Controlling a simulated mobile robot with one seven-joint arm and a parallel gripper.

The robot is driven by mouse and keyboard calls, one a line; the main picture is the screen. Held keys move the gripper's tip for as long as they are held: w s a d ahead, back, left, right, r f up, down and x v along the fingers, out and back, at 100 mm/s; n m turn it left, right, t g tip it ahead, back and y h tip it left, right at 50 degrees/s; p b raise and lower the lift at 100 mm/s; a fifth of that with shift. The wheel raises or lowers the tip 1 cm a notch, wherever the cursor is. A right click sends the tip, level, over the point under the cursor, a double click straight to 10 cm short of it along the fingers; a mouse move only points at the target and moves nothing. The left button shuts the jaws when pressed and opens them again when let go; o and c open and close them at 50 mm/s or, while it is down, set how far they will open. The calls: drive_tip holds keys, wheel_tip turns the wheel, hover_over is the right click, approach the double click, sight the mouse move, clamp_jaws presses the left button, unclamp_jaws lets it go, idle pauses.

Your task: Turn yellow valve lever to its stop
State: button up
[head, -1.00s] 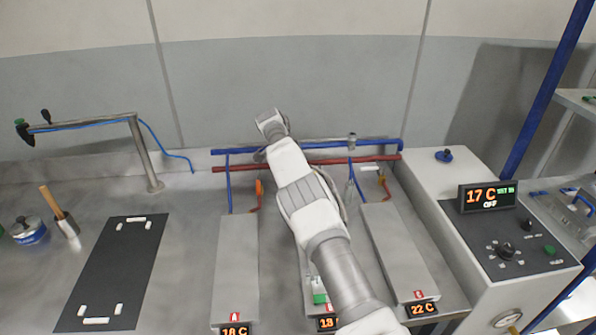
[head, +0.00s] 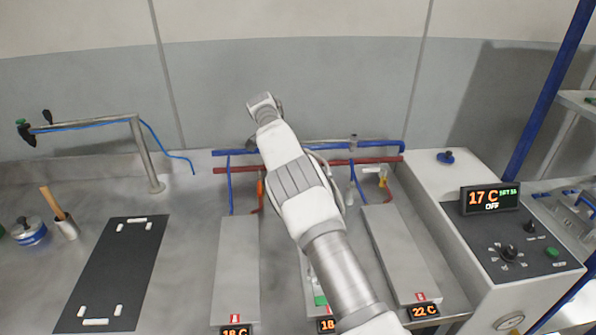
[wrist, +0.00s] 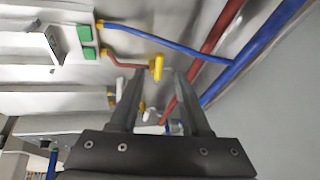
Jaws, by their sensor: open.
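In the wrist view a yellow lever (wrist: 156,67) sits on the end of a short red hose, beside a blue hose. My gripper (wrist: 160,74) is open, and the lever shows between its fingertips in the picture. I cannot tell whether the fingers are level with it or touch it. More yellow and white fitting parts show lower between the fingers, partly hidden. In the head view my arm covers the middle plate's fittings, and my fingers are not visible. A yellow fitting (head: 383,182) shows at the right plate and an orange one (head: 260,187) at the left plate.
Blue (head: 300,147) and red (head: 230,169) pipes run along the back wall. Flat grey plates (head: 237,265) with temperature displays lie on the bench. A control box (head: 500,240) stands at the right. A black mat (head: 112,270) lies at the left.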

drive_tip(key=v, duration=1.1)
drive_tip(key=shift+r+p, duration=0.25)
drive_tip(key=shift+p, duration=0.15)
drive_tip(key=shift+s, duration=0.1)
